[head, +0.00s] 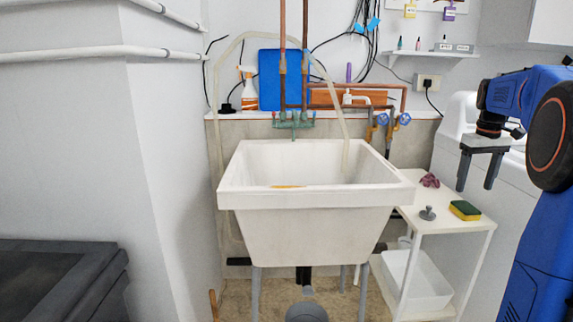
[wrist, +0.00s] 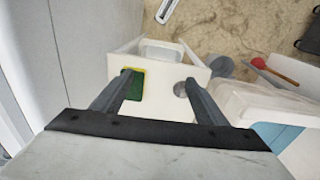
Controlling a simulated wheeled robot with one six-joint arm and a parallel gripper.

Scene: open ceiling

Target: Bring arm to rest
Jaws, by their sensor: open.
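My blue arm (head: 545,200) comes in from the right edge of the head view. My gripper (head: 474,187) hangs with its fingers pointing down, above and to the right of the small white shelf table (head: 445,207). The fingers are apart with nothing between them. In the wrist view my gripper (wrist: 157,88) shows two spread dark fingers over the table. A green and yellow sponge (head: 465,210) lies on the table below the fingers; it also shows in the wrist view (wrist: 133,86), partly behind the left finger.
A large white sink (head: 310,222) stands left of the table. A grey stopper (head: 427,213) and a purple cloth (head: 429,180) lie on the tabletop. A white bin (head: 418,282) sits on its lower shelf. A white machine (head: 455,125) stands behind my gripper.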

